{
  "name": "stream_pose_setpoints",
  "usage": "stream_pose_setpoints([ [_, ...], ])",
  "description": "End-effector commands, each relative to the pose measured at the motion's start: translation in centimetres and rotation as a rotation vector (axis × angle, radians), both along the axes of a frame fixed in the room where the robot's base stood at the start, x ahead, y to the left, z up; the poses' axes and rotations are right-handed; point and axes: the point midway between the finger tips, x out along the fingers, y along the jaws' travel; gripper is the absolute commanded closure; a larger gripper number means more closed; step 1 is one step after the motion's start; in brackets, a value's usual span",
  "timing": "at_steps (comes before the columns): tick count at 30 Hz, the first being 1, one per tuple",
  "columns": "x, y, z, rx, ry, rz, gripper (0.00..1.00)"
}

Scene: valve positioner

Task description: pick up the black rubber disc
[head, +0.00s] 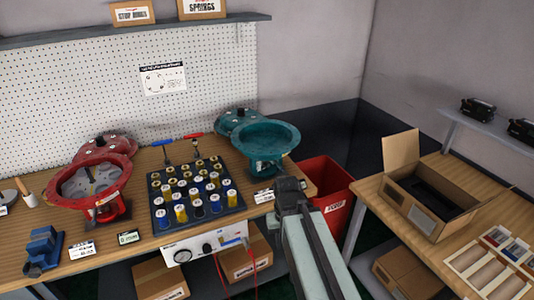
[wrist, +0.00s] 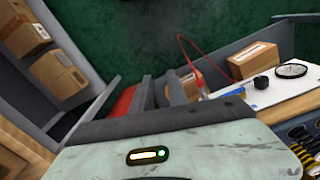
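I cannot make out a black rubber disc for certain in either view. The red valve housing (head: 122,169) stands open on the left of the bench, with grey parts inside its bowl. The teal housing (head: 292,137) stands at the bench's right end, its bowl seeming empty. My gripper (head: 289,186) is in front of the teal housing, near the bench's right edge. In the wrist view my gripper (wrist: 160,92) shows two dark fingers a little apart, with nothing seen between them.
A black tray (head: 158,226) of several coloured cylinders sits mid-bench. A white tester box (head: 188,253) is in front of it. A red bin (head: 337,175) stands in the gap between the tables. An open carton (head: 417,212) sits on the right table.

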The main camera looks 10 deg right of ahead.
Motion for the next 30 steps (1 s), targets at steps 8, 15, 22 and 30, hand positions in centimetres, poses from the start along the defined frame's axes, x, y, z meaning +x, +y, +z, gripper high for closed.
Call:
stream_pose_setpoints([
  [8, 0.0, 0.01, 0.0, 0.0, 0.0, 0.0, 0.8],
  [15, 0.01, 0.0, 0.0, 0.0, 0.0, 0.0, 0.77],
  [22, 0.01, 0.0, 0.0, 0.0, 0.0, 0.0, 0.56],
  [30, 0.01, 0.01, 0.0, 0.0, 0.0, 0.0, 0.64],
])
